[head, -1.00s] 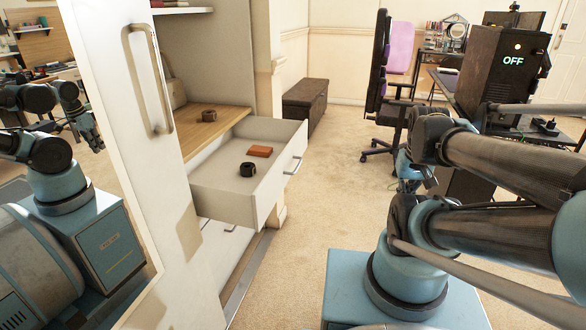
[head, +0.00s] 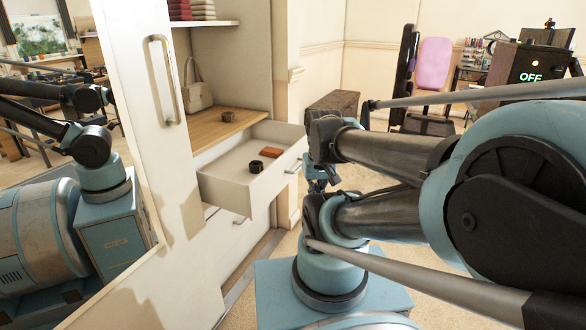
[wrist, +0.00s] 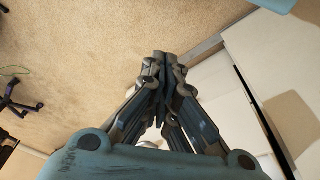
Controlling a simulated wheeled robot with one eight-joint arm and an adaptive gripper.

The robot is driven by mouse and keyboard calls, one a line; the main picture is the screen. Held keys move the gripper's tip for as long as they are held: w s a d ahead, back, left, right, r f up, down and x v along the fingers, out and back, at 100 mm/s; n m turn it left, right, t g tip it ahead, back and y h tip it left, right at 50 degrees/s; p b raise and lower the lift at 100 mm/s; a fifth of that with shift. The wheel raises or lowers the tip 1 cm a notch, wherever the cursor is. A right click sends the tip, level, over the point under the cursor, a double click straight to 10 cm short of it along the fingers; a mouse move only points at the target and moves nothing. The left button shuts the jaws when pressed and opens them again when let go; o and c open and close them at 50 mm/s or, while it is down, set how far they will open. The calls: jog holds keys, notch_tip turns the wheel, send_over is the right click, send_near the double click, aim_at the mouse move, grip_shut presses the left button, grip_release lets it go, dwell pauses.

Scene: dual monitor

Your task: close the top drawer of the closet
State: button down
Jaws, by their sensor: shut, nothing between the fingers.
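The white closet (head: 200,60) stands at the left, with its mirrored door swung open. Its top drawer (head: 232,190) is pulled well out. A dark round item (head: 256,167) and a small orange-brown item (head: 271,152) lie inside it. The drawer's handle (head: 293,167) is on its front, which faces right. My gripper (head: 316,186) is just right of the drawer front in the head view, small and partly hidden by my arm. The wrist view shows my gripper's fingers (wrist: 163,58) shut and empty. White panels (wrist: 225,100) lie to their right; I cannot tell contact.
A lower drawer (head: 231,215) is below the open one. A brown chest (head: 334,101) stands against the back wall. A pink-backed chair (head: 434,62) and a dark cabinet reading OFF (head: 520,68) are at the back right.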

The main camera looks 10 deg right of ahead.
jog(key=shift+a, duration=0.25)
jog(key=w+d+r+m+y, duration=0.1)
jog(key=w+d+r+m, duration=0.1)
jog(key=w+r+m, duration=0.65)
jog(key=w+d+f+m+y, duration=0.1)
jog(key=w+d+m, duration=0.3)
jog(key=w+m, duration=0.35)
jog(key=w+d+f+m+y, duration=0.1)
jog(key=w+d+m, duration=0.4)
jog(key=m, duration=0.4)
jog(key=w+a+f, duration=0.5)
jog(key=a+f, duration=0.2)
jog(key=f, duration=0.3)
jog(key=shift+s, duration=0.1)
